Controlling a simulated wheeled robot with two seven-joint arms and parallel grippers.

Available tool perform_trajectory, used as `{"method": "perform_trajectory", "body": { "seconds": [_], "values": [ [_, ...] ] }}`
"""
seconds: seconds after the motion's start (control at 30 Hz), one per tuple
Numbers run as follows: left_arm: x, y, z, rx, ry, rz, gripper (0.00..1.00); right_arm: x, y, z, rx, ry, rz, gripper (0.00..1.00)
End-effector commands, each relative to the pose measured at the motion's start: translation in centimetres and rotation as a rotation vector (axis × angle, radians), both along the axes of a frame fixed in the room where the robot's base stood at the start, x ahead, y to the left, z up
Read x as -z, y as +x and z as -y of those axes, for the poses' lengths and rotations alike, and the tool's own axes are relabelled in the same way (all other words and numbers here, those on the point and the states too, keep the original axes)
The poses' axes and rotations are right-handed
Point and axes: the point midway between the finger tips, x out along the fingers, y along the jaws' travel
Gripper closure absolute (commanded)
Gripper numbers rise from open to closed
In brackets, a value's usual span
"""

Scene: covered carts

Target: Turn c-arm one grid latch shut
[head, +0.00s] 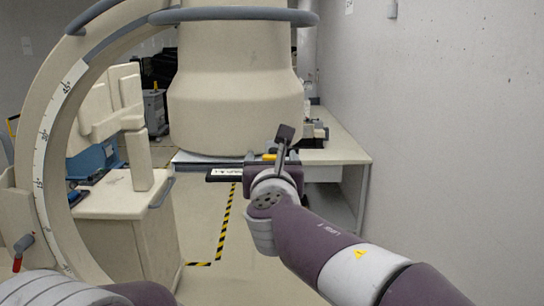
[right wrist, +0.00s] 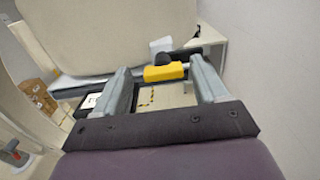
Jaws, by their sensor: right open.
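The c-arm (head: 235,95) has a large cream cylinder-shaped head hanging ahead of me and a curved arm at the left. A small yellow piece with a dark part, which looks like the grid latch (right wrist: 164,73), sits at the head's lower edge. The yellow piece also shows in the head view (head: 269,156). My right gripper (head: 279,152) is open at that edge. In the right wrist view the yellow piece lies between the two fingers (right wrist: 162,86); I cannot tell whether they touch it. My left gripper is out of view; only part of my left arm shows.
A black plate with a white label (head: 225,174) juts out under the head. A pale table (head: 345,151) stands behind against the right wall. A lever with a red tip (head: 22,248) is at the far left. Floor with yellow-black tape (head: 226,222) is open below.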

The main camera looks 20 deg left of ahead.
Motion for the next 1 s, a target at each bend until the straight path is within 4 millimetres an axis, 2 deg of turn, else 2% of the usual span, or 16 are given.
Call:
{"method": "perform_trajectory", "body": {
  "seconds": [0.1,0.27,0.3,0.67,1.0],
  "values": [
    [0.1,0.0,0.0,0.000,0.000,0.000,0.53,0.0,0.0,0.0,0.000,0.000,0.000,0.28],
    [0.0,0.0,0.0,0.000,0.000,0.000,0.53,0.0,0.0,0.0,0.001,0.000,0.000,0.80],
    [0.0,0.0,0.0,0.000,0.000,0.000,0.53,0.0,0.0,0.0,0.001,0.000,0.000,0.84],
    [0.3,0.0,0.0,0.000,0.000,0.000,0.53,0.1,-0.1,0.0,0.000,0.017,-0.004,0.84],
    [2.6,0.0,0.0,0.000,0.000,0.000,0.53,0.5,-0.1,0.0,-0.001,0.194,-0.055,0.84]
  ]
}}
